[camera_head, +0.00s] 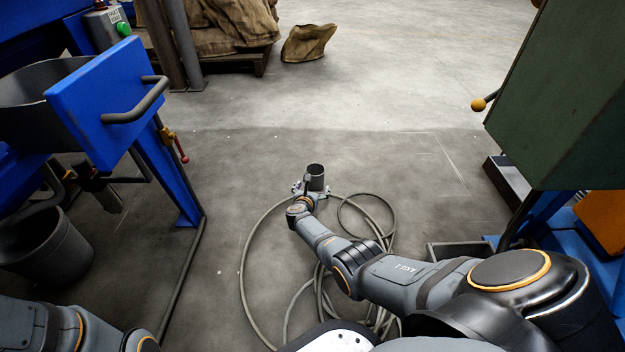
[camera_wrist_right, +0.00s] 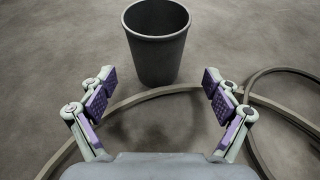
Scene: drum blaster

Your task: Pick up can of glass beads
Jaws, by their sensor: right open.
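The can (camera_head: 316,174) is a dark grey open-topped cylinder standing upright on the concrete floor near the middle of the head view. My right gripper (camera_head: 311,188) is at the near side of the can. In the right wrist view my open right gripper (camera_wrist_right: 158,82) has its purple-padded fingers spread, with the can ahead between them. My left gripper is out of view; only my left arm shows at bottom left.
A hose (camera_head: 246,262) lies coiled on the floor around and below my right arm. A blue machine frame (camera_head: 110,105) and a dark bin (camera_head: 45,250) stand at left. A green cabinet (camera_head: 565,100) stands at right. The floor beyond the can is clear up to the sacks (camera_head: 308,42).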

